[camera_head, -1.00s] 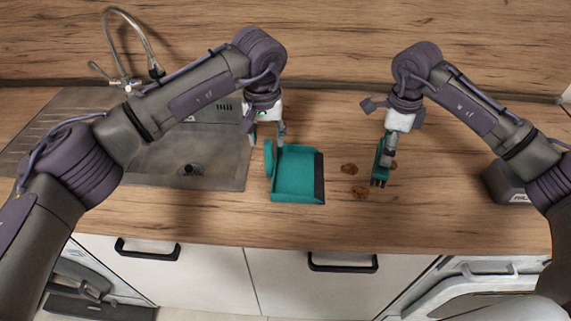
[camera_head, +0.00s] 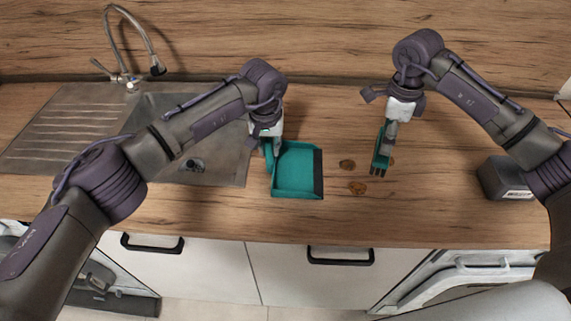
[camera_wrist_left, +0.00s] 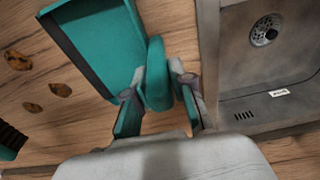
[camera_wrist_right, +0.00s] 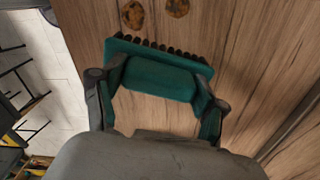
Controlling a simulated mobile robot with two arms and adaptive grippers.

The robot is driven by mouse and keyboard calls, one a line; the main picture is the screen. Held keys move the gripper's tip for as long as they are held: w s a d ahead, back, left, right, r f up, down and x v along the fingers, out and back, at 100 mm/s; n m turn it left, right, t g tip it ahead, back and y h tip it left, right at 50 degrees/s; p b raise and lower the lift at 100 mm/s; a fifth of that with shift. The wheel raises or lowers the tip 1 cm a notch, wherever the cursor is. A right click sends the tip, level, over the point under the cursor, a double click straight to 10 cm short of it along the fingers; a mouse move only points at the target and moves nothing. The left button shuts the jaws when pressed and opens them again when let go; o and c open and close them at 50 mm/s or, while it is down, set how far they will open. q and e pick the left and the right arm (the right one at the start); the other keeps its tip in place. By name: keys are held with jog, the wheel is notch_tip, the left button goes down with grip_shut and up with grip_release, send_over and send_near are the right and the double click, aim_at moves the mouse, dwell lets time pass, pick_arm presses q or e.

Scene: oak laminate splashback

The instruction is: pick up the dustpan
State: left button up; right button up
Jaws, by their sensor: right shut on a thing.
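The teal dustpan (camera_head: 298,170) lies on the wooden counter beside the sink, its dark lip to the right. Its handle (camera_wrist_left: 157,70) is on the left side. My left gripper (camera_head: 268,146) is at the handle. In the left wrist view, the fingers of my left gripper (camera_wrist_left: 160,108) stand open on either side of the handle, with small gaps. My right gripper (camera_head: 383,150) is shut on a teal brush with dark bristles (camera_head: 379,166). The brush also shows between the fingers in the right wrist view (camera_wrist_right: 160,80).
The steel sink (camera_head: 215,165) with a tap (camera_head: 132,84) is to the left. A dark box (camera_head: 505,180) stands at the right. The counter's front edge is close to the dustpan.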

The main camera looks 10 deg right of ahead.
pick_arm(q)
grip_shut()
jog(key=shift+r, duration=0.15)
jog(key=shift+r, duration=0.4)
pick_arm(e)
jog(key=shift+f, duration=0.25)
pick_arm(q)
notch_tip(320, 180, up, 8)
jog(key=b, duration=0.3)
jog(key=shift+f, duration=0.2)
pick_arm(e)
notch_tip(320, 180, down, 2)
jog(key=shift+f, duration=0.25)
pick_arm(q)
jog(key=shift+r, duration=0.7)
jog(key=shift+f, duration=0.15)
pick_arm(e)
jog(key=shift+f, duration=0.15)
